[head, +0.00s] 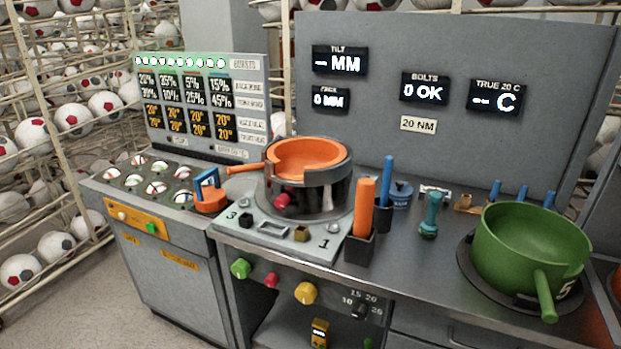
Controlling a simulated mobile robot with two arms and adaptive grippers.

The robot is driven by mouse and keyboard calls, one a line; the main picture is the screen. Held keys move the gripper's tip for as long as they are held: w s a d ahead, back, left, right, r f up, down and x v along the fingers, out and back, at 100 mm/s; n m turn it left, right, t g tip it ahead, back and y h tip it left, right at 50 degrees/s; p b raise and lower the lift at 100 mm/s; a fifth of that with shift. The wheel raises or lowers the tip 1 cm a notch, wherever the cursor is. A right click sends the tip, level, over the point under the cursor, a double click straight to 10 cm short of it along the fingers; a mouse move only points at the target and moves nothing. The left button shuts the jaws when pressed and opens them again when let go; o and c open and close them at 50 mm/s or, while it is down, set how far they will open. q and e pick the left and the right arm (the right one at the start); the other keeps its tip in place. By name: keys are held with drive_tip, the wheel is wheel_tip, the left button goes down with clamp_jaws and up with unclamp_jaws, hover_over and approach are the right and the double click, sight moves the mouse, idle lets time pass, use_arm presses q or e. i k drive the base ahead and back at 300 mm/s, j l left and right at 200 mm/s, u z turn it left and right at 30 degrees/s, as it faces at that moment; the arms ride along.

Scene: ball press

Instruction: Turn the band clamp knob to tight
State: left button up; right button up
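The press (310,195) stands in the middle of the bench, a dark cylinder topped by an orange ring (310,158) with an orange handle (246,169) pointing left. A small red knob (282,201) sits low on the front of the cylinder. On the bench's front panel are a green knob (240,268), a red knob (271,280), a yellow knob (305,293) and a small black dial (360,310) with numbers around it. No readable label says which one is the band clamp knob, and its setting cannot be told. Neither of my grippers is in view.
A green pot (530,245) with its handle toward me stands at right. Orange and blue upright handles (364,207) stand in holders right of the press. An orange tool with a blue handle (210,192) is at left. Display panels (339,62) rise behind; ball racks (65,150) stand left.

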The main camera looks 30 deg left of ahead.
sight(283, 200)
drive_tip(key=j, duration=1.35)
